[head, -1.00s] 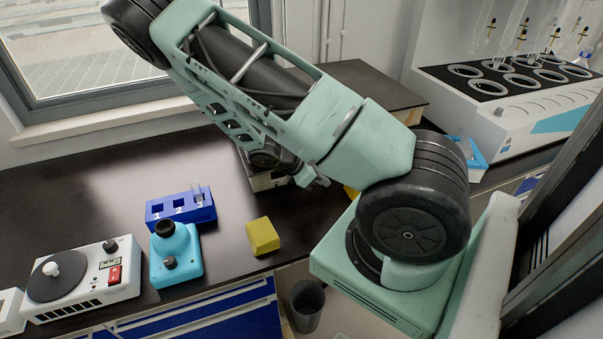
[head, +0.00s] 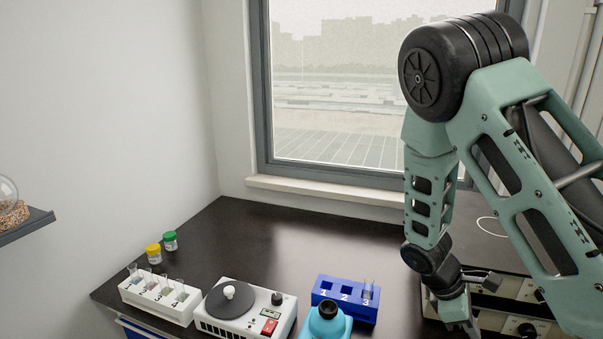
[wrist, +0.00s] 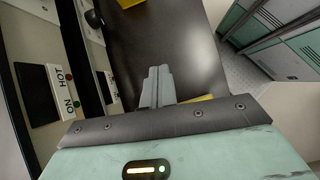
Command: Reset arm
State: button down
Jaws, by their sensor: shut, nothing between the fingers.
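My arm hangs at the right of the head view, bent at a black elbow joint, with my gripper (head: 471,328) pointing down at its lower end. In the wrist view my gripper (wrist: 158,72) is shut, its two grey fingers together and nothing between them. The dark bench top (wrist: 175,40) lies beyond the fingers. In the head view the gripper is in front of a pale device with knobs (head: 525,328); whether they touch cannot be told.
A blue rack numbered 1 to 3 (head: 328,302), a cyan device (head: 325,327), a white stirrer (head: 240,318) and a white tube rack (head: 150,302) stand on the bench. Yellow-capped (head: 153,253) and green-capped (head: 170,240) jars are behind. Panels marked ON and HOT (wrist: 60,80) are left of the fingers.

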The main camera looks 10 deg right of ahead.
jog(key=a+r+m+t+y, duration=0.15)
jog(key=a+r, duration=0.25)
jog(key=a, duration=0.7)
jog(key=s+a+r+t+y, duration=0.1)
jog(key=s+a+r+y, duration=0.1)
jog(key=s+a+r, duration=0.4)
jog(key=s+a+r+t+y, duration=0.1)
jog(key=s+a+r+y, duration=0.2)
jog(key=a, duration=0.9)
jog(key=s+r+m, duration=0.1)
jog(key=s+r, duration=0.2)
jog(key=shift+s+a+t, duration=0.25)
jog(key=shift+s+t, duration=0.05)
jog(key=shift+t, duration=0.05)
jog(key=shift+r, duration=0.1)
